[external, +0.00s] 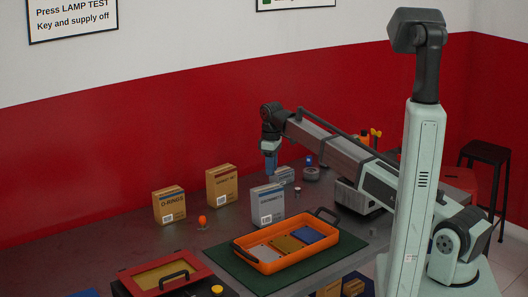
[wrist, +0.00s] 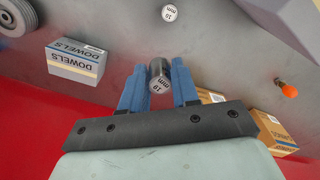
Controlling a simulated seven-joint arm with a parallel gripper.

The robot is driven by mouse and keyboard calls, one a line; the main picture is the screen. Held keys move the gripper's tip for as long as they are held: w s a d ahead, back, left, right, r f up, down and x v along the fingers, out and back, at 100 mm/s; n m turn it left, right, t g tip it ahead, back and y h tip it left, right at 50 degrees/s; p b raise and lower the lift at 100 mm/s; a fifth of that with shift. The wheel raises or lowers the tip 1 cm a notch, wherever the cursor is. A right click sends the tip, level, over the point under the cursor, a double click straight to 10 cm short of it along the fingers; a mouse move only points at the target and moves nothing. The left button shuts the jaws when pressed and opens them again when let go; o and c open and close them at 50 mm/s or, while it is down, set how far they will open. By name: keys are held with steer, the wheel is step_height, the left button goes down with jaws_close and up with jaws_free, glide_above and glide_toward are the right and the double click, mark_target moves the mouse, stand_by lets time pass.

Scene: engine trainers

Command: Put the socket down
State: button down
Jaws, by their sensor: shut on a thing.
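The socket (wrist: 158,75) is a dark grey metal cylinder with a white size label on its end. My gripper (wrist: 158,68) is shut on it, one blue finger on each side, in the wrist view. In the external view my gripper (external: 271,170) points down above the bench, behind the tall white-blue box; the socket cannot be made out there. Another small socket with a white label (wrist: 169,13) stands on the bench in the wrist view, apart from the held one. A small piece that looks like it (external: 297,190) shows in the external view.
A grey dowels box (wrist: 77,63) and a dark round wheel-like part (wrist: 14,16) stand nearby. A tall white-blue box (external: 267,204), tan boxes (external: 221,184) and an orange knob (external: 202,221) stand on the bench. An orange tray (external: 300,256) lies on a green mat in front.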

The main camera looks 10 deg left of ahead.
steer(key=w+d+m, duration=0.2)
steer(key=w+d, duration=0.6)
steer(key=d, duration=0.2)
steer(key=n, duration=0.6)
glide_above(317, 190)
steer(key=shift+f, duration=5)
steer(key=shift+f, duration=0.1)
steer(key=c, duration=0.8)
jaws_free()
steer(key=shift+c, duration=0.2)
step_height(317, 190, up, 12)
